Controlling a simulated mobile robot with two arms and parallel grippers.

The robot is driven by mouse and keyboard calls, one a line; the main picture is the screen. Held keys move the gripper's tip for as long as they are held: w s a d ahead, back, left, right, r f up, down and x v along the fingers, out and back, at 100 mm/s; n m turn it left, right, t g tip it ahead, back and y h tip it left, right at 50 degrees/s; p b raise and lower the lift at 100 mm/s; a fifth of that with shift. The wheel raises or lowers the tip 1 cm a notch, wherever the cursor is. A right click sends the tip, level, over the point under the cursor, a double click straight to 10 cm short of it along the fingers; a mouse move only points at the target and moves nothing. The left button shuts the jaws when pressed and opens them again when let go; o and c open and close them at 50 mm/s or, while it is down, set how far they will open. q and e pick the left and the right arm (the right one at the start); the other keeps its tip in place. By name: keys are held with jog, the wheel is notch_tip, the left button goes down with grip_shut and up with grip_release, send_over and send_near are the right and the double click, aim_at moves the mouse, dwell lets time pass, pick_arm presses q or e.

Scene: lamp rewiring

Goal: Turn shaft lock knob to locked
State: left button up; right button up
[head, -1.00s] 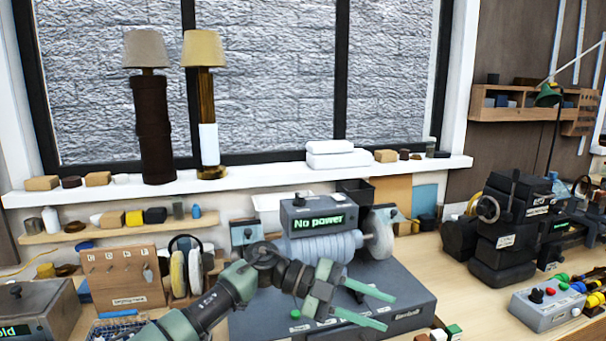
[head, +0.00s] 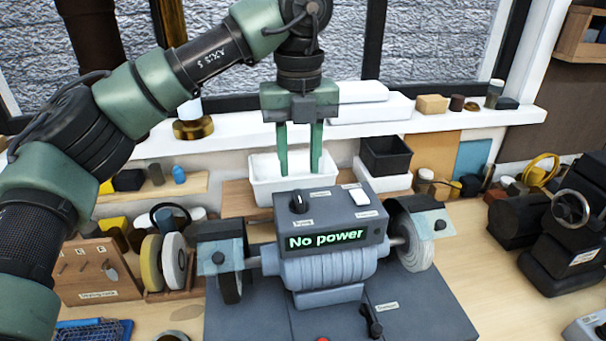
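A grey bench grinder (head: 325,268) stands on a dark base (head: 425,310), with a panel reading "No power". A black knob (head: 298,202) sits on top of its control box, beside a white switch (head: 359,196). Another black knob or lever (head: 372,322) stands on the base in front. The small labels are unreadable, so I cannot tell which is the shaft lock knob. My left gripper (head: 300,172) points straight down above and behind the control box. Its two green fingers are apart, with nothing between them, and touch no knob. My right gripper is not in view.
Wheels with clear guards flank the grinder; the right wheel (head: 413,245) is pale. A white bin (head: 263,180) and a black bin (head: 386,155) stand behind. A wooden rack (head: 95,275) is at left, a black machine (head: 570,240) at right. Bench space right of the grinder is clear.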

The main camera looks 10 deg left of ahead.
aim_at(299, 195)
pick_arm(q)
jog(key=f, duration=0.1)
jog(key=f+p, duration=0.1)
jog(key=f, duration=0.3)
jog(key=shift+s+p, duration=0.3)
jog(key=shift+p, duration=0.1)
jog(key=shift+w+f, duration=0.1)
jog(key=shift+f, duration=0.5)
grip_shut()
